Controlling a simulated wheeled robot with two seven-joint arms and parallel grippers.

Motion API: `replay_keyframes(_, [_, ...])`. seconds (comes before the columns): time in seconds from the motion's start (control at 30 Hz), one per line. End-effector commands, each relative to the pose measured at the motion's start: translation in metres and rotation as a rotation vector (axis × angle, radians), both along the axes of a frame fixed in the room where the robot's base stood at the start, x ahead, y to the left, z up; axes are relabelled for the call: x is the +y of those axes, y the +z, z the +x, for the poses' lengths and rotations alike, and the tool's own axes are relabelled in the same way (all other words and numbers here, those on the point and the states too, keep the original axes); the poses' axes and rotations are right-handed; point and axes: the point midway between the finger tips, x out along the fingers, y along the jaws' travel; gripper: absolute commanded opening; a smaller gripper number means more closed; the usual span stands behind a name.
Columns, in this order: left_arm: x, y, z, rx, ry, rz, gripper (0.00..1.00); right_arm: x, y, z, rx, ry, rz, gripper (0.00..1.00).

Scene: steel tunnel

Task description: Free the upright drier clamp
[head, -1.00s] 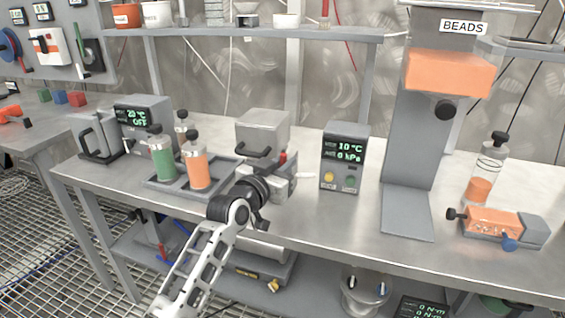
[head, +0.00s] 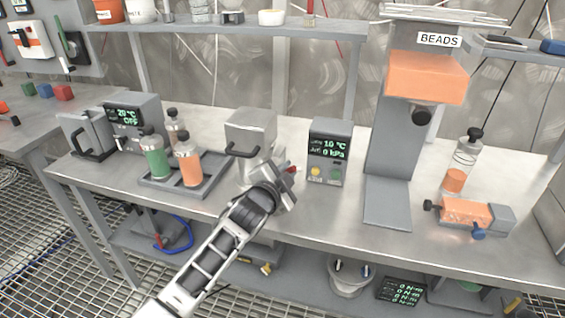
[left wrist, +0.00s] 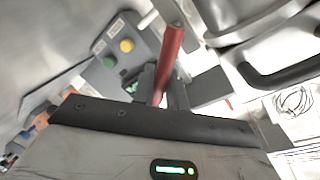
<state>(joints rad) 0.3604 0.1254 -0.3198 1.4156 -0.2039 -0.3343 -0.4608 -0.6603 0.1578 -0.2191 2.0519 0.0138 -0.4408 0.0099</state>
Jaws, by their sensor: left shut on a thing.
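My left gripper (head: 287,180) is at the front right of a grey box with a black handle (head: 250,130). In the left wrist view its fingers (left wrist: 163,88) are shut on a red lever (left wrist: 172,52), which stands up between them. In the head view only a small red tip (head: 291,169) of the lever shows beside the gripper. The clamp's body and what it holds are mostly hidden by my arm and gripper, so its state cannot be told. My right gripper is not in view.
A control box (head: 328,152) reading 10 °C and 0 kPa stands close right of the gripper. A tray (head: 205,182) with several bottles lies left. Bench is clear between.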

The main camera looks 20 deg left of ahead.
Motion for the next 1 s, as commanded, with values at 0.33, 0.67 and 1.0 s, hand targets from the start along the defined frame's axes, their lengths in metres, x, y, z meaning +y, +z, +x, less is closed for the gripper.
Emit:
replay_keyframes(0.33, [-0.008,-0.014,-0.001,-0.007,-0.001,0.297,0.0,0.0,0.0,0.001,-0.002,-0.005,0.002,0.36])
replay_keyframes(0.67, [-0.01,-0.022,-0.001,-0.013,0.001,0.463,0.0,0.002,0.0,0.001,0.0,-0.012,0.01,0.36])
replay_keyframes(1.0, [-0.01,-0.025,-0.001,-0.014,0.0,0.514,0.0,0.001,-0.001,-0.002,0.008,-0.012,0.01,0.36])
